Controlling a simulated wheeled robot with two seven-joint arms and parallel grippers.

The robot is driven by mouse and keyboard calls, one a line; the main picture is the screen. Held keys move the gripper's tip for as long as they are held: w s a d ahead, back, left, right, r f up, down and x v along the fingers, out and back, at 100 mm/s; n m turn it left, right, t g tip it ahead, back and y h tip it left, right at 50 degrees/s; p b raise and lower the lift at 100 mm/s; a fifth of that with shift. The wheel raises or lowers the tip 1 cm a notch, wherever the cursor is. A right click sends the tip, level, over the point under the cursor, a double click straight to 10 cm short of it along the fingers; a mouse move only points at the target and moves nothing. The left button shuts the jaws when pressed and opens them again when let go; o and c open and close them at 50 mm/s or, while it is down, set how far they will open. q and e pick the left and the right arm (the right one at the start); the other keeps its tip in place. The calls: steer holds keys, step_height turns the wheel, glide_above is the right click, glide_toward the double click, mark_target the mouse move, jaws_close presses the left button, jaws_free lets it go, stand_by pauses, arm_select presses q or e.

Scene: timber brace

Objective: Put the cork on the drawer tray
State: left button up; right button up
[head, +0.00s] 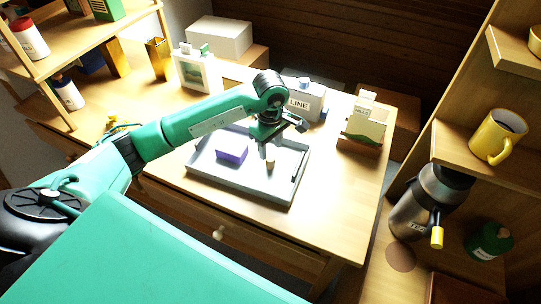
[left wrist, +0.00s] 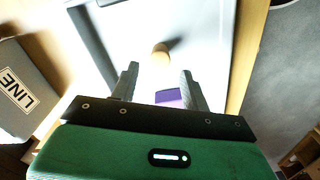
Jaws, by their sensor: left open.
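The cork (head: 270,162) is a small tan piece that appears to stand on the grey drawer tray (head: 243,190), right of a purple block (head: 232,151). My left gripper (head: 272,135) is open and empty above the tray, close over the cork. In the left wrist view the cork (left wrist: 161,55) lies just beyond the two spread fingertips (left wrist: 159,73), apart from them, with its shadow falling to the right. The purple block (left wrist: 169,97) shows partly between the fingers, its rest hidden by the gripper. My right gripper is out of view.
The tray lies on a wooden table (head: 335,215). A box marked LINE (head: 303,103) stands behind it, a carton (head: 364,125) at back right and a picture-like box (head: 196,70) at back left. A yellow mug (head: 497,137) sits on the right shelf. The table's right front is clear.

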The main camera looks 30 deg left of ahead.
mark_target(270, 158)
arm_select(q)
step_height(270, 158, up, 7)
steer(key=shift+b, duration=0.4)
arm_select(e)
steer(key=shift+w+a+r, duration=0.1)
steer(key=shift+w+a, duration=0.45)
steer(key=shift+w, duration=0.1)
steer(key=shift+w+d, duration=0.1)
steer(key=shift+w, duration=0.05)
